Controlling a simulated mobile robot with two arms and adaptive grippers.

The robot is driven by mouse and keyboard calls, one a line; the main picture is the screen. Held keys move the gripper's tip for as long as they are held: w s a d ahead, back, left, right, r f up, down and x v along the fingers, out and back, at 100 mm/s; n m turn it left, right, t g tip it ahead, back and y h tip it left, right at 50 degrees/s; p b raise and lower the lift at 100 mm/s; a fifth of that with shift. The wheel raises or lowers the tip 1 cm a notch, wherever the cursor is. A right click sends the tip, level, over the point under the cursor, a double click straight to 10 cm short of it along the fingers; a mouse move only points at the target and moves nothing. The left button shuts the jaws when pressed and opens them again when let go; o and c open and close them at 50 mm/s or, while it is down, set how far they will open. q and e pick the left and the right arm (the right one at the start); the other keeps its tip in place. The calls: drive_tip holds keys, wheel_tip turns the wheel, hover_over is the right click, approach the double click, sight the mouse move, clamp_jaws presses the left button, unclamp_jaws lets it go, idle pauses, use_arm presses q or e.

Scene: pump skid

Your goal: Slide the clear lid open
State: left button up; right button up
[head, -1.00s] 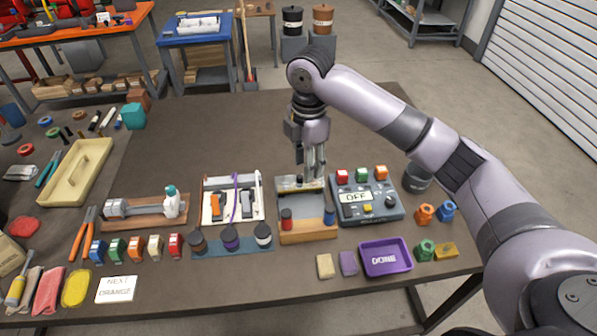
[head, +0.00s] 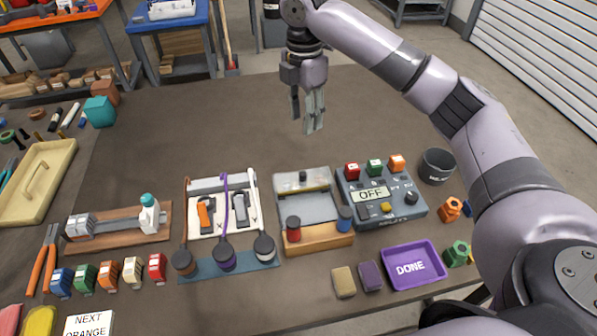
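A shallow box (head: 318,240) with a wooden front stands right of centre on the bench. A clear lid (head: 287,182) with a small dark knob (head: 303,177) lies across its back part. The front part of the box looks uncovered, with a grey floor showing. My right gripper (head: 307,122) hangs above the bench behind the box, clear of the lid. Its fingers are apart and nothing is between them. My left gripper is not in view.
A control unit (head: 399,213) reading OFF stands close to the box's right side. A board with switches and cables (head: 197,228) is on the left. A purple DONE tray (head: 437,263) is at the front right. The bench behind the box is bare.

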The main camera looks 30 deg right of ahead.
drive_tip(key=f, duration=0.1)
drive_tip(key=p, duration=0.2)
approach(303, 173)
wheel_tip(303, 173, down, 9)
drive_tip(key=shift+f, duration=0.1)
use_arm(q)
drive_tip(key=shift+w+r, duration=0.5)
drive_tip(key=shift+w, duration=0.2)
use_arm(e)
drive_tip(key=shift+s, duration=0.1)
drive_tip(key=shift+c, duration=0.5)
clamp_jaws()
